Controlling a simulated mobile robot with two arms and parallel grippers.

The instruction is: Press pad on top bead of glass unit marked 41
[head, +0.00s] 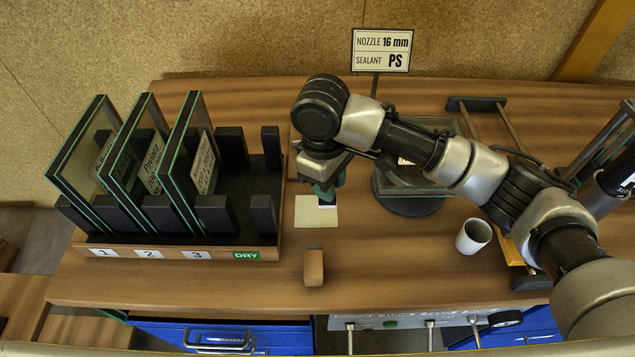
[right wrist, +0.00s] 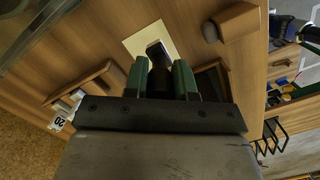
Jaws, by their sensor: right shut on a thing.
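Three glass units stand tilted in a black slotted rack: one at slot 1 (head: 85,155), one at slot 2 (head: 133,150) and one at slot 3 (head: 190,160). Their labels are too small to read, so I cannot tell which is marked 41. Another glass pane (head: 432,124) lies over a round dark stand, partly behind my right arm. My right gripper (head: 325,195) points down over a cream square sheet (head: 303,212). Its green fingers are shut on a small dark piece (right wrist: 158,54), seen in the right wrist view against the sheet. I cannot tell whether it touches the sheet. My left gripper is out of view.
The rack's front rail (head: 125,253) carries labels 1, 2, 3 and DRY; the DRY slot is empty. A wooden block (head: 314,268), a white cup (head: 473,236) and a nozzle and sealant sign (head: 382,50) are nearby. A metal-railed frame stands at the right.

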